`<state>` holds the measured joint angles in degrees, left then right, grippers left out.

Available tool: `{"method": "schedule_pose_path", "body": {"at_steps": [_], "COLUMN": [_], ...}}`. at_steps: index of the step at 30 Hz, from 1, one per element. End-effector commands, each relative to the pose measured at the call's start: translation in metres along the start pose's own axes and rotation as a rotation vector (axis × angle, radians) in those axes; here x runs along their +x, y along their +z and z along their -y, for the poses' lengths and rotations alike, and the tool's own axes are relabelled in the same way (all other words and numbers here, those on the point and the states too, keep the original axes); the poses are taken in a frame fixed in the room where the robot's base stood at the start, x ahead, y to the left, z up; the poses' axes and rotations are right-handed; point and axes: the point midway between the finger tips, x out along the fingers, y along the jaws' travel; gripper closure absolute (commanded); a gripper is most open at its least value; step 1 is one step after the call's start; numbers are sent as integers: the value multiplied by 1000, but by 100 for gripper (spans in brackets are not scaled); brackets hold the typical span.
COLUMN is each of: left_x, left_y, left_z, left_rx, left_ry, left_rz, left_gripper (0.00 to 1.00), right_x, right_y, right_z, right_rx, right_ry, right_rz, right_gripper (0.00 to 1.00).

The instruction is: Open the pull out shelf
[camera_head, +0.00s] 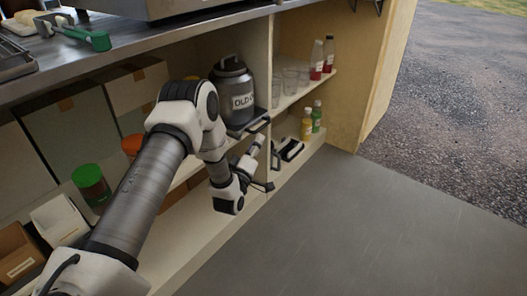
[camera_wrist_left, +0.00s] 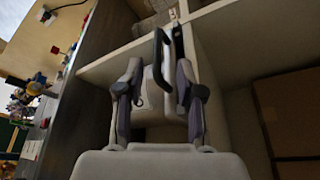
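A dark pull-out shelf (camera_head: 262,121) shows under the grey pot labelled "OLD" (camera_head: 233,92) in the cabinet, in the head view. My left gripper (camera_head: 264,163) is at the cabinet front, below and slightly right of the pot. In the left wrist view my left gripper (camera_wrist_left: 159,78) has its two fingers apart. My right gripper is not in view.
Glasses and bottles (camera_head: 317,60) stand on the right shelf, with more bottles (camera_head: 311,121) below. A black-and-white item (camera_head: 289,150) lies near the gripper. The grey floor (camera_head: 350,225) in front is clear.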

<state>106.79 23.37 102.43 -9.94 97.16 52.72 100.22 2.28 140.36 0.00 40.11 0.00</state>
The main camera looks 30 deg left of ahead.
Motion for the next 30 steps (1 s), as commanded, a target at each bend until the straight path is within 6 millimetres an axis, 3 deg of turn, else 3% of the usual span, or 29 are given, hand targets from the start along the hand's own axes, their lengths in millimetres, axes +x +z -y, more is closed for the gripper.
{"method": "schedule_pose_path", "body": {"at_steps": [5, 15, 23, 26, 27, 30], "left_x": [19, 75, 79, 79, 79, 79], "left_y": [-2, -2, -3, -3, -3, -3], "left_z": [0, -1, -2, -2, -2, -2], "left_rx": [-9, -7, -7, -7, -7, -6], "left_ry": [17, 14, 11, 11, 10, 10], "left_rz": [-14, -10, -9, -9, -9, -9], "left_gripper": [63, 63, 63, 95, 100, 100], "right_x": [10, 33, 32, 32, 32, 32], "right_y": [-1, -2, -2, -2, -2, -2], "right_z": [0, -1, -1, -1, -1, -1], "right_rx": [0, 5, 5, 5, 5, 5], "right_ry": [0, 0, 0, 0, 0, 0], "right_rz": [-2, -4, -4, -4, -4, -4], "right_gripper": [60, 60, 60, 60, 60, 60]}}
